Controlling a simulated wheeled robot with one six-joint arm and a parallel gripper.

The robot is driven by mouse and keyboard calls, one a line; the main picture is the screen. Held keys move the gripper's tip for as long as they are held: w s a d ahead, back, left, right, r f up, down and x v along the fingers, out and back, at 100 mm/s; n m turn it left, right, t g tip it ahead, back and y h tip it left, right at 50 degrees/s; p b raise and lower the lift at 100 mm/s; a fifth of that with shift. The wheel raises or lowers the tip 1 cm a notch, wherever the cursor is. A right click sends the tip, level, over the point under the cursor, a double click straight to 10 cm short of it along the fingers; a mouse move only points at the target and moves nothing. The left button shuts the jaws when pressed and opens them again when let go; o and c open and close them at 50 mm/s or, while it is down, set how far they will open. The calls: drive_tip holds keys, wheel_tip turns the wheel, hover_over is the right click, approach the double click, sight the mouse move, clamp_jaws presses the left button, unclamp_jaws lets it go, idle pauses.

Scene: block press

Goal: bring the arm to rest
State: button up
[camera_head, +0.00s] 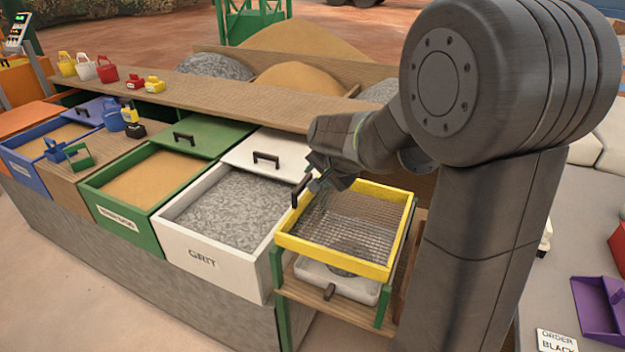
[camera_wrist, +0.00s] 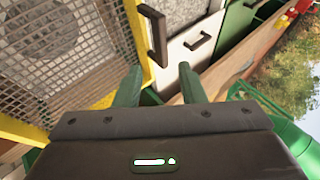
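My gripper (camera_head: 322,190) is at the end of my bent arm, over the left back part of the yellow-framed sieve (camera_head: 335,264). In the wrist view its two green fingers (camera_wrist: 160,84) stand apart with nothing seen between them. A dark handle (camera_wrist: 156,34) on the sieve's yellow rim is ahead of the fingers; it also shows in the head view (camera_head: 301,190), just left of my gripper. Whether a finger touches the sieve cannot be told.
A white GRIT bin (camera_head: 205,258) and a green bin (camera_head: 113,214) stand left of the sieve, with lids behind. A white tray (camera_head: 345,283) sits under the mesh. A wooden shelf (camera_head: 230,105) runs behind. A purple scoop (camera_head: 600,307) lies at the right.

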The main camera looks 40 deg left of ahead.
sight(304, 184)
drive_tip(key=shift+s+d+r, duration=0.15)
drive_tip(key=shift+d+r, duration=0.3)
drive_tip(key=shift+r, duration=0.05)
drive_tip(key=x, duration=1.3)
drive_tip(key=shift+a+f, duration=0.15)
drive_tip(key=shift+f, duration=0.2)
drive_tip(key=shift+a, duration=0.15)
drive_tip(key=w+d+r+p, duration=0.1)
drive_tip(key=d+r+p, duration=0.3)
drive_tip(key=r, duration=0.3)
drive_tip(key=w+d+r+p, duration=0.2)
drive_tip(key=d+r+p, duration=0.15)
drive_tip(key=r, duration=0.35)
drive_tip(key=w+d+r+y+b, duration=0.2)
drive_tip(key=d+r+b, duration=0.2)
drive_tip(key=d, duration=0.4)
drive_tip(key=w+d+r+m+g+y+b, duration=0.1)
drive_tip(key=w+d+r+y+b, duration=0.1)
drive_tip(key=d, duration=0.6)
drive_tip(key=shift+d+r+y+b, duration=0.3)
drive_tip(key=shift+r+y+b, duration=0.2)
drive_tip(key=shift+r+b, duration=0.55)
idle(0.4)
